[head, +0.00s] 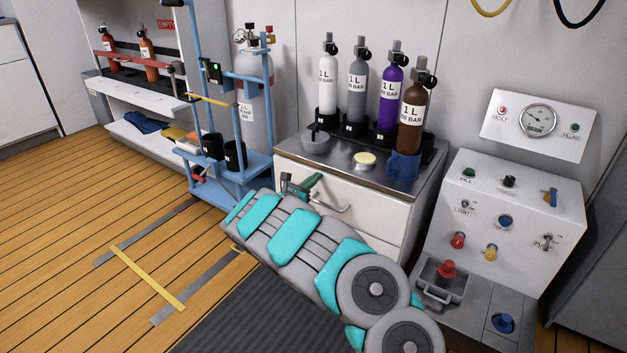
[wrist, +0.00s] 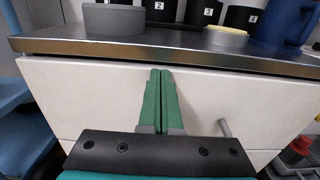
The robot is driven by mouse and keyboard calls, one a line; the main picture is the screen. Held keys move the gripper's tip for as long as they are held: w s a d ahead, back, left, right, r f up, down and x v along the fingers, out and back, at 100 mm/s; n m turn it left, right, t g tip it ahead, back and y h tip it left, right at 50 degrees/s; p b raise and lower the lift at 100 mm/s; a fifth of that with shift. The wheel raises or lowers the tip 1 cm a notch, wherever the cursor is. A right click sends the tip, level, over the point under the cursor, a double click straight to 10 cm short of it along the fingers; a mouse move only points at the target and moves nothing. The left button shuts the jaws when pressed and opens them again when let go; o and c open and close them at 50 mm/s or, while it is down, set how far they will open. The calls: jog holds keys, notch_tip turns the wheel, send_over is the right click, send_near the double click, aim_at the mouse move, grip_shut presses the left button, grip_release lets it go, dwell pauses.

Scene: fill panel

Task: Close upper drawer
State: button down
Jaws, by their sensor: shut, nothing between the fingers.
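The upper drawer (head: 368,207) has a plain pale front below the metal top of the cabinet. In the wrist view its front (wrist: 240,95) spans the picture just under the metal edge, with no clear gap showing. Its bar handle (wrist: 225,128) sticks out to the right of the fingers and also shows in the head view (head: 336,207). My gripper (wrist: 160,74) has green fingers pressed together and empty, pointing at the upper part of the drawer front. The tips look at or very near the front; I cannot tell if they touch. In the head view my arm hides the drawer's lower left.
The metal worktop (head: 340,162) carries a grey dish (head: 315,143), a yellow-topped tin (head: 365,160), a blue mug (head: 403,166) and several gas bottles. A blue trolley (head: 225,165) stands left of the cabinet. A control panel (head: 500,225) stands right. Wooden floor at left is open.

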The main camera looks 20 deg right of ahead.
jog(key=shift+w+d+r, duration=0.1)
jog(key=shift+w+r, duration=0.1)
jog(key=shift+r, duration=0.05)
